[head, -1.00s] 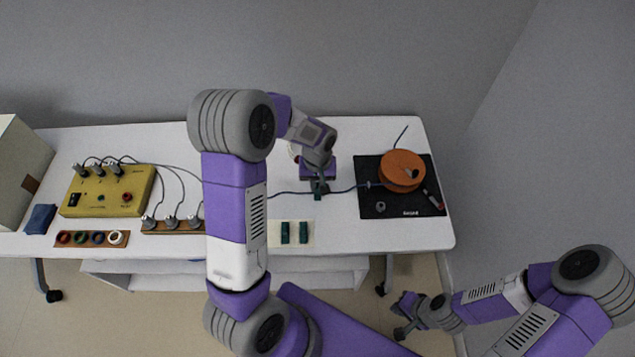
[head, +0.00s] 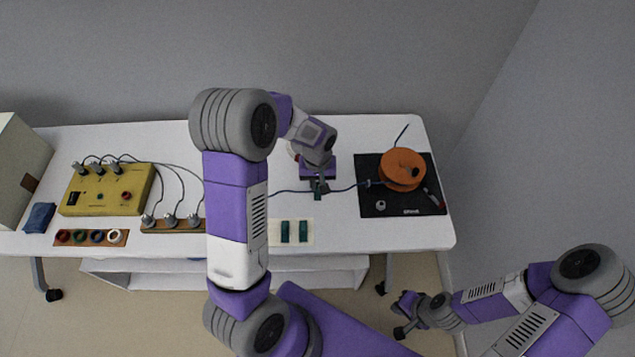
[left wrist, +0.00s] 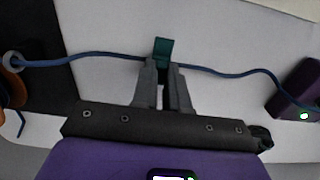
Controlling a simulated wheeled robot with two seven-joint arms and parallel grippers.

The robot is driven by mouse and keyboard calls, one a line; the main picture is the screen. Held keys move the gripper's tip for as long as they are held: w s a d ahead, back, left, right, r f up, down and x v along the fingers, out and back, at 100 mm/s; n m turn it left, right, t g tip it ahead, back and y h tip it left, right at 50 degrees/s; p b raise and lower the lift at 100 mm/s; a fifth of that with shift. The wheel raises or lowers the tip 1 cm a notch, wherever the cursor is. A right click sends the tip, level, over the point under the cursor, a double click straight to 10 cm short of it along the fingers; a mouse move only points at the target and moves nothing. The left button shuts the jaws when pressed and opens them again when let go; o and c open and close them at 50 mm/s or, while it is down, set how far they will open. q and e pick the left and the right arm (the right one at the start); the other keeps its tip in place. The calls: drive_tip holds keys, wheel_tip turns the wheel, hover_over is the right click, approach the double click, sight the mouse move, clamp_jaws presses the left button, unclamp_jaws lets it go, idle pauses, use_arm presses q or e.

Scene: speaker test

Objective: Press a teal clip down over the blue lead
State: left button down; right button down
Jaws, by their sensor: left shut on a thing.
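My left gripper (head: 319,184) is shut on a teal clip (left wrist: 163,48) near the middle of the table. The clip stands up between the fingertips in the left wrist view, at the line of the blue lead (left wrist: 100,55). The lead runs past the fingers on both sides; the fingers hide whether the clip is seated over it. In the head view the lead (head: 345,189) runs left from the orange reel-like part (head: 402,168). Two more teal clips (head: 285,232) (head: 304,232) lie on a pale card. My right gripper (head: 404,316) hangs off the table's front; its jaws are unclear.
A black mat (head: 375,206) lies under the orange part, with a red-ended tool on it. A yellow box (head: 84,196) with plugs and cables stands left. A purple box (left wrist: 300,85) sits at the lead's other end in the left wrist view. Bare table lies around the clip.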

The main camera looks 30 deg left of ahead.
use_arm(q)
drive_tip(key=shift+f, duration=0.3)
idle(0.8)
idle(0.4)
drive_tip(key=c, duration=1.1)
unclamp_jaws()
drive_tip(key=shift+r, duration=0.1)
drive_tip(key=shift+r+p, duration=2.75)
drive_tip(key=shift+r, duration=0.9)
